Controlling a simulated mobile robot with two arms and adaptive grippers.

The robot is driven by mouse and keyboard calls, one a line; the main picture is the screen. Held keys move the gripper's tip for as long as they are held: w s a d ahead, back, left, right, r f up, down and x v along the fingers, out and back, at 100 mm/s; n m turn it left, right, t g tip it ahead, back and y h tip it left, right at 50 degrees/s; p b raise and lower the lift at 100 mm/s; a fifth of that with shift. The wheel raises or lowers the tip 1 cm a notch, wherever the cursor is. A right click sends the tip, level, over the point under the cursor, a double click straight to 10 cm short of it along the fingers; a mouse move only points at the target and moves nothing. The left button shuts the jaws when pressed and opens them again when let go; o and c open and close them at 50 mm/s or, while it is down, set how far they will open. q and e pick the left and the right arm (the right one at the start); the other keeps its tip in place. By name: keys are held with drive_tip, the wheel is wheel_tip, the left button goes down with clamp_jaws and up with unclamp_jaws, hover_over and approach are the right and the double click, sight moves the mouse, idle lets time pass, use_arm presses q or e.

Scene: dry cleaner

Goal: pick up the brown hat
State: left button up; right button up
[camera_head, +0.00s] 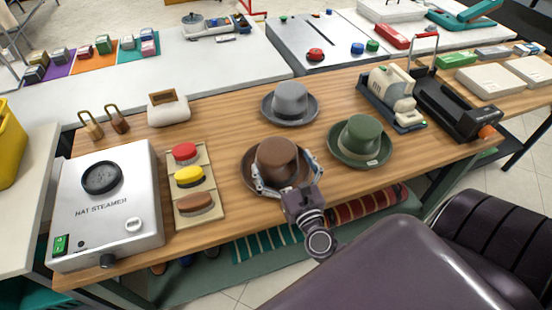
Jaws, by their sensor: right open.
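The brown hat (277,159) sits brim down on the wooden table, near its front edge. My right gripper (284,180) is open at the hat, its two fingers spread around the near part of the crown and over the brim. I cannot tell whether the fingers touch the hat. The gripper hides part of the near brim. My left gripper is not in view.
A grey hat (290,102) stands behind the brown one, and a green hat (361,139) stands close to its right. A tray of brushes (205,195) and a hat steamer (108,205) are to the left. A dark chair (500,235) is at front right.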

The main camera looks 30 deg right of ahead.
sight(276, 149)
drive_tip(key=x, duration=0.3)
drive_tip(key=shift+w+p, duration=0.25)
drive_tip(key=shift+p, duration=0.1)
drive_tip(key=shift+w+f, duration=0.1)
drive_tip(key=shift+w, duration=0.1)
drive_tip(key=c, duration=0.8)
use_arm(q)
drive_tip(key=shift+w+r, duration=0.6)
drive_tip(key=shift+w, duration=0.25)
use_arm(e)
drive_tip(key=shift+c, duration=0.3)
